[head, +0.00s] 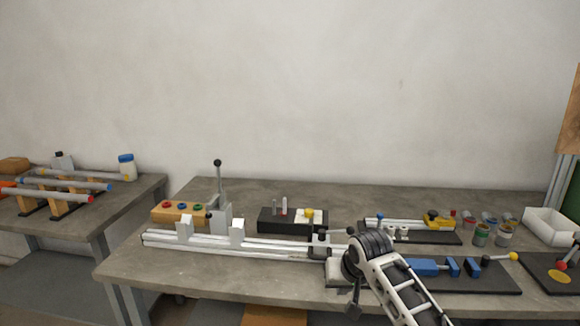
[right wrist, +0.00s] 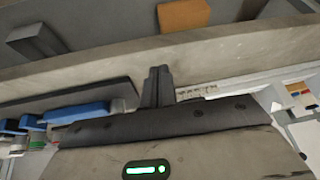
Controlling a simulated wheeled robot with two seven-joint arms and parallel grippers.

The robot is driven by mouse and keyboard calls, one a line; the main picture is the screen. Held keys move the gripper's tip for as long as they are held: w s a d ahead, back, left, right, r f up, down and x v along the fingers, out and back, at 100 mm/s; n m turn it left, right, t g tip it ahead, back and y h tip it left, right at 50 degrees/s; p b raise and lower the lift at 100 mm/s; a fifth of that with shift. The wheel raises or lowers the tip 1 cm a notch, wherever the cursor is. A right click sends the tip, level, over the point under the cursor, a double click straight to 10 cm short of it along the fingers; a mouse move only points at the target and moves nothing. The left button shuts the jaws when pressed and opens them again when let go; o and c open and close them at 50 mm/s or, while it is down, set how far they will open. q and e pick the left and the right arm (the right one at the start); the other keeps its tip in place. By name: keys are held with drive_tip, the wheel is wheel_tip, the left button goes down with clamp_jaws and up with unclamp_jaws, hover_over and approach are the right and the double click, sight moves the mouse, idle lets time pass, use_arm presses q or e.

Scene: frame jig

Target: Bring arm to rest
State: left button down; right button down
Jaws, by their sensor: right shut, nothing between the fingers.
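My right arm comes in from the bottom right of the head view over the front of the workbench (head: 180,277). Its dark right gripper (head: 354,303) hangs down near the bench's front edge, beside the right end of the white rails (head: 200,243). In the right wrist view its two fingers (right wrist: 157,85) are together with nothing between them. My left gripper is in neither view.
A lever clamp (head: 220,210) stands upright behind the rails. Right of my arm lie a blue clamp (head: 425,267) on a dark plate, small jars (head: 481,235) and a white bin (head: 549,227). A second table (head: 120,205) at left holds several tubes.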

drive_tip(key=s+f+n+t+y, duration=0.1)
drive_tip(key=s+f+t+y, duration=0.1)
drive_tip(key=s+f, duration=1.1)
drive_tip(key=s+d+n+t, duration=0.1)
drive_tip(key=s+d+t, duration=0.1)
drive_tip(key=s, duration=1.7)
drive_tip(key=shift+d+n+t, duration=0.3)
drive_tip(key=shift+d+t, duration=0.1)
drive_tip(key=shift+d, duration=0.05)
